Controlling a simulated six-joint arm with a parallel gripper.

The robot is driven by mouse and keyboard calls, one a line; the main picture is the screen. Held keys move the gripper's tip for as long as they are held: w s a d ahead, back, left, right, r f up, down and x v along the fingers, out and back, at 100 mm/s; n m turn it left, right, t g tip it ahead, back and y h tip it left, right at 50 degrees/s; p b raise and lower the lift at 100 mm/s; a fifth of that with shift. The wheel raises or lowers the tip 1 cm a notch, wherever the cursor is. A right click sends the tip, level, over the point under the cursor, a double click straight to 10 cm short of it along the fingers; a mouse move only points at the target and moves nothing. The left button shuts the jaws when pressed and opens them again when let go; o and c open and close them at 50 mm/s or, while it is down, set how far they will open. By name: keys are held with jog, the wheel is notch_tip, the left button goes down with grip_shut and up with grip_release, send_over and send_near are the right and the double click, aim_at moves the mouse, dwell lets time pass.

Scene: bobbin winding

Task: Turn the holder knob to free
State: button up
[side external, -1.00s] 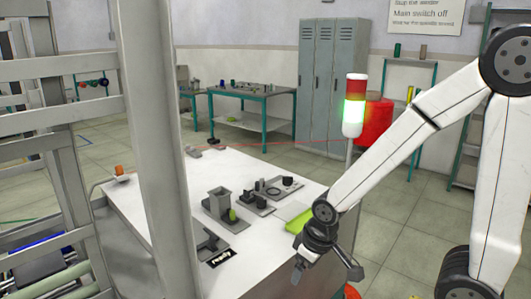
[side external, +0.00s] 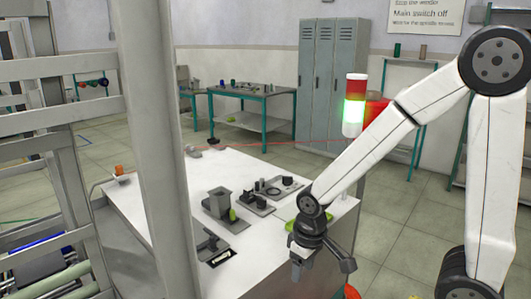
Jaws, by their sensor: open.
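Small fixtures stand on the white bench (side external: 160,209). A small black knob-like part (side external: 287,181) tops the grey plate at the back right. Another dark part (side external: 247,197) stands on the fixture left of it. I cannot tell for sure which is the holder knob, nor how it is turned. My gripper (side external: 297,271) is open and points down near the bench's front right edge, apart from these fixtures. Its fingertips are small in view and nothing shows between them.
A grey box-like fixture (side external: 217,201) with a yellow-green piece (side external: 232,215) stands mid-bench. A green tray (side external: 292,225) is partly behind my arm. A signal tower (side external: 354,105) glows green. A grey post (side external: 157,150) crosses the view. The left bench top is mostly clear.

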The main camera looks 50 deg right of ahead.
aim_at(261, 198)
jog(key=w+r+g, duration=0.1)
jog(key=w+r, duration=0.1)
jog(key=w, duration=0.1)
jog(key=w+r+g, duration=0.1)
jog(key=w+r, duration=0.1)
jog(key=w, duration=0.1)
jog(key=w+d+r+g, duration=0.1)
jog(key=w+r, duration=0.1)
jog(key=w, duration=0.1)
jog(key=shift+w+r+g, duration=0.15)
jog(key=shift+w+g, duration=0.25)
jog(key=w+d+r+t, duration=0.1)
jog(key=w+d+r, duration=0.1)
jog(key=w+d, duration=0.1)
jog(key=w+d+r+t, duration=0.1)
jog(key=w+d+r, duration=0.1)
jog(key=w+d, duration=0.1)
jog(key=w+d+r+t, duration=0.1)
jog(key=w+d+r, duration=0.1)
jog(key=w+d, duration=0.2)
jog(key=shift+w+m, duration=0.3)
jog(key=shift+w, duration=0.3)
jog(key=shift+f, duration=0.2)
jog(key=shift+f, duration=3.75)
grip_shut()
